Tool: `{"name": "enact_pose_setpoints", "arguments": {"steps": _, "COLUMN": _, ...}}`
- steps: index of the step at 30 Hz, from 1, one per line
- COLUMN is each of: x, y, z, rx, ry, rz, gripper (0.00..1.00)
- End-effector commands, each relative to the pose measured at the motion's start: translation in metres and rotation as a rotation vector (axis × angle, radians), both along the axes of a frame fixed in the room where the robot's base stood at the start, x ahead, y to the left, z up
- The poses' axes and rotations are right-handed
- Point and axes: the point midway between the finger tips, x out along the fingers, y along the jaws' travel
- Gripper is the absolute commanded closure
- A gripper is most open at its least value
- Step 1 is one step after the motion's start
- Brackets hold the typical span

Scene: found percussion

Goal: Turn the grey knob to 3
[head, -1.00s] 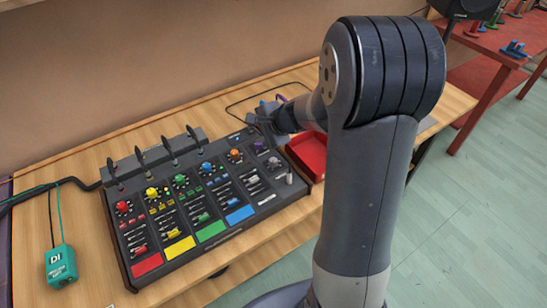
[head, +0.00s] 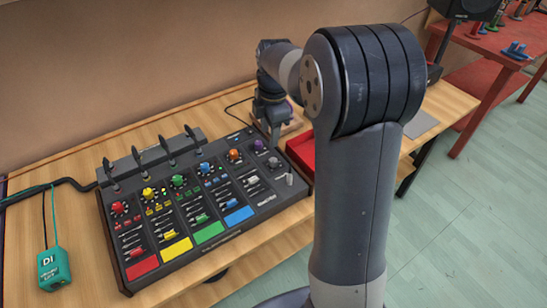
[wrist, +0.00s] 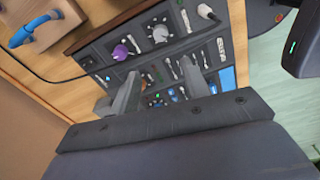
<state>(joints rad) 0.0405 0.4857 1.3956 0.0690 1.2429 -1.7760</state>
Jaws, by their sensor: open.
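My gripper (head: 274,138) is open and points down over the back right of the panel, near the purple knob (head: 258,145). In the wrist view my gripper's fingers (wrist: 158,85) are apart with nothing between them, and the grey knob lies beyond them, apart from both.
A red tray (head: 302,152) stands right of the panel. Several upright dark levers (head: 172,150) line the panel's back. A teal DI box (head: 54,270) sits at the left. A wooden block with a blue piece (wrist: 30,30) is beside the panel.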

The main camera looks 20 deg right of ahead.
Motion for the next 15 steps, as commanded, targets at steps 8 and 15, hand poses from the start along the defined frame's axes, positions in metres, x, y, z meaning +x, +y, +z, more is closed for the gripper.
{"name": "enact_pose_setpoints", "arguments": {"steps": 8, "x": -0.001, "y": -0.010, "z": -0.002, "rx": -0.069, "ry": 0.020, "rz": 0.159, "gripper": 0.56}}
{"name": "enact_pose_setpoints", "arguments": {"steps": 15, "x": -0.002, "y": -0.010, "z": -0.043, "rx": -0.067, "ry": 0.023, "rz": 0.157, "gripper": 0.56}}
